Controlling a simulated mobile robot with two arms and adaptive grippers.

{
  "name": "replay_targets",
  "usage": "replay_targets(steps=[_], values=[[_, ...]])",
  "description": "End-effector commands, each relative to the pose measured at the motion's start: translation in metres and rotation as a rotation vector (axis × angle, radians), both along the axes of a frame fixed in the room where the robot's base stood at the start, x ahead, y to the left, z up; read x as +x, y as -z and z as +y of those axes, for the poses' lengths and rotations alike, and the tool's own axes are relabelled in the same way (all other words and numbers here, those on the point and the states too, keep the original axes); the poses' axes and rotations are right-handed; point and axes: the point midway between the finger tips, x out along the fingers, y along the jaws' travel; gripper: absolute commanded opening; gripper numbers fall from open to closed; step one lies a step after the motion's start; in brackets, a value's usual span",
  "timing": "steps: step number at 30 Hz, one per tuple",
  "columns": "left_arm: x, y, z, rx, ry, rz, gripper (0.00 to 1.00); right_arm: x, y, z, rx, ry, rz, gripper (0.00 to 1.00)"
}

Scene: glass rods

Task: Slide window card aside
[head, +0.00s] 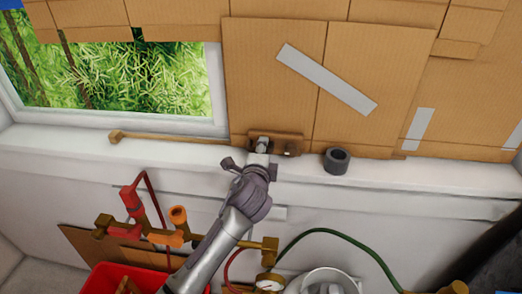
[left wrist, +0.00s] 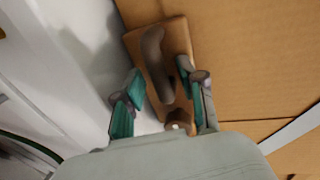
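The brown window card (head: 270,75) covers the wall right of an uncovered stretch of window, with a pale grey tape strip (head: 327,79) across it. A wooden block (head: 290,146) with a knob-like handle sits at the card's lower edge. In the left wrist view the block (left wrist: 182,35) carries a curved dark handle (left wrist: 155,62). My left gripper (head: 258,158) is at the block in the head view. Its teal-padded fingers (left wrist: 165,98) are apart on either side of the handle's lower end, with gaps visible. My right gripper is not in view.
The uncovered window (head: 120,75) shows green bamboo. A thin wooden rail (head: 170,138) runs along the sill, left of the block. A dark tape roll (head: 337,160) stands on the sill to the right. Pipes with a red valve (head: 131,201), a gauge (head: 269,283) and a red bin (head: 100,280) are below.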

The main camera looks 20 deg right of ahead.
Motion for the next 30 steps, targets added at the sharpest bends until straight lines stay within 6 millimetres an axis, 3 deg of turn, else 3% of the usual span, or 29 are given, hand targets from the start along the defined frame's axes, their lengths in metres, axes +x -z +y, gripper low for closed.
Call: replay_targets(steps=[11,30], values=[[-0.005,-0.002,0.004,0.001,-0.003,-0.002,0.41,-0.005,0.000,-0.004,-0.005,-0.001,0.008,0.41],[-0.102,-0.022,0.042,0.001,0.000,-0.001,0.41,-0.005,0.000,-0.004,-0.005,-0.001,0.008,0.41]])
